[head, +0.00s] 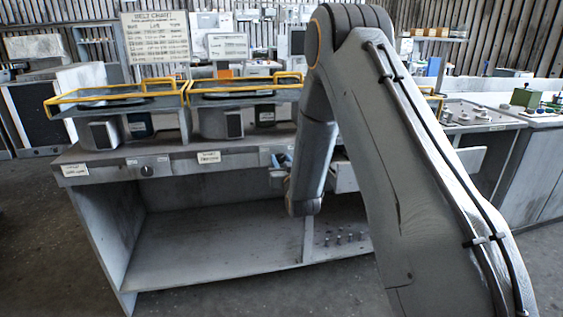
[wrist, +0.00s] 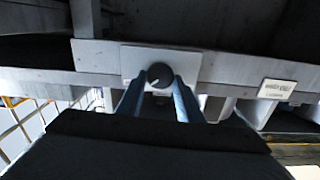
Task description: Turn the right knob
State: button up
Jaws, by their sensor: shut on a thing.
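The right knob (wrist: 160,75) is a dark round knob with a pale mark, on a light plate (wrist: 125,60) on the bench's front rail. It shows in the wrist view between the two blue fingers of my gripper (wrist: 160,80), which are shut on it. In the head view my gripper (head: 279,171) is at the front rail, partly behind my arm, and the right knob is hidden. A second dark knob, the left one (head: 147,171), is on the front rail to the left, with nothing touching it.
The grey bench (head: 200,156) carries housings under yellow rails (head: 115,94). Labels (head: 208,157) sit along its front rail. The shelf below (head: 210,245) is open, with several small pegs at its right. Another bench (head: 485,120) stands at the right.

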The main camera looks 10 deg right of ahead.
jog(key=n, duration=0.4)
jog(key=shift+a+b, duration=0.1)
jog(key=shift+b, duration=0.3)
jog(key=shift+n+b, duration=0.3)
jog(key=shift+n, duration=2.1)
jog(key=o, duration=1.1)
jog(key=shift+c, duration=0.2)
jog(key=s, duration=0.7)
jog(key=shift+s, duration=0.4)
jog(key=shift+a, duration=0.1)
